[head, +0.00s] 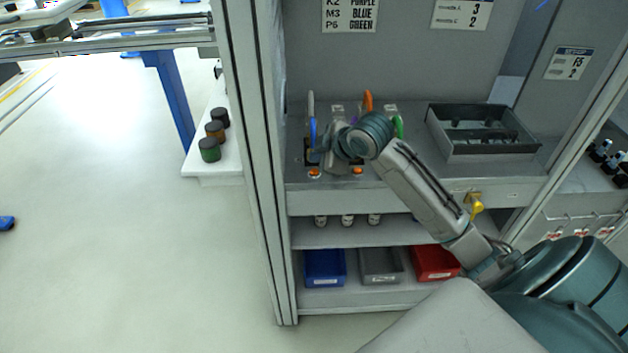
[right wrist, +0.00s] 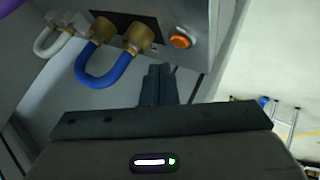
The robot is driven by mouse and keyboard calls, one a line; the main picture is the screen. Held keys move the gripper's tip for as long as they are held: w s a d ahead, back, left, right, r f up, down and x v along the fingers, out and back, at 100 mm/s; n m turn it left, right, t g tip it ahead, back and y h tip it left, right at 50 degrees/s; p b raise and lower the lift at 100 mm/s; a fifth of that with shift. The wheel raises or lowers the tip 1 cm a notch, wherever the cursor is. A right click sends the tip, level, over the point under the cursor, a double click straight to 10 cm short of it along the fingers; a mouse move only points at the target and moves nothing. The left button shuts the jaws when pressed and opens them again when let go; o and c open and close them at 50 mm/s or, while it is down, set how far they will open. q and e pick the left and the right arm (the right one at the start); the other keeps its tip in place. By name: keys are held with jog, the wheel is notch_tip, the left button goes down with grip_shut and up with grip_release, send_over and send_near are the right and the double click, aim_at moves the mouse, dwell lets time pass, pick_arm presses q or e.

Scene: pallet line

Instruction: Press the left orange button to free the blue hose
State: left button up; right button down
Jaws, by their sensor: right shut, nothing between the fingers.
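The blue hose (head: 313,130) stands at the left of the workbench. In the right wrist view the blue hose (right wrist: 92,78) is a U-shaped loop, both ends in brass couplings on a dark plate. The left orange button (head: 314,174) is on the bench front below it; an orange button (right wrist: 181,41) beside the couplings shows in the right wrist view. A second orange button (head: 357,171) is to its right. My right gripper (right wrist: 160,68) is shut and empty, its fingertips below the button and apart from it in the picture. My left gripper is not in view.
White (head: 310,102), orange (head: 368,100) and green (head: 399,126) hoses stand close around my right wrist. A grey tray (head: 483,151) is at the right. A pale frame post (head: 262,170) borders the bench's left side. Coloured bins (head: 325,283) sit on the low shelf.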

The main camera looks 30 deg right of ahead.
aim_at(314, 173)
jog(key=shift+f, duration=0.65)
dwell(0.7)
dwell(0.7)
jog(key=shift+f, duration=0.15)
jog(key=shift+f, duration=0.3)
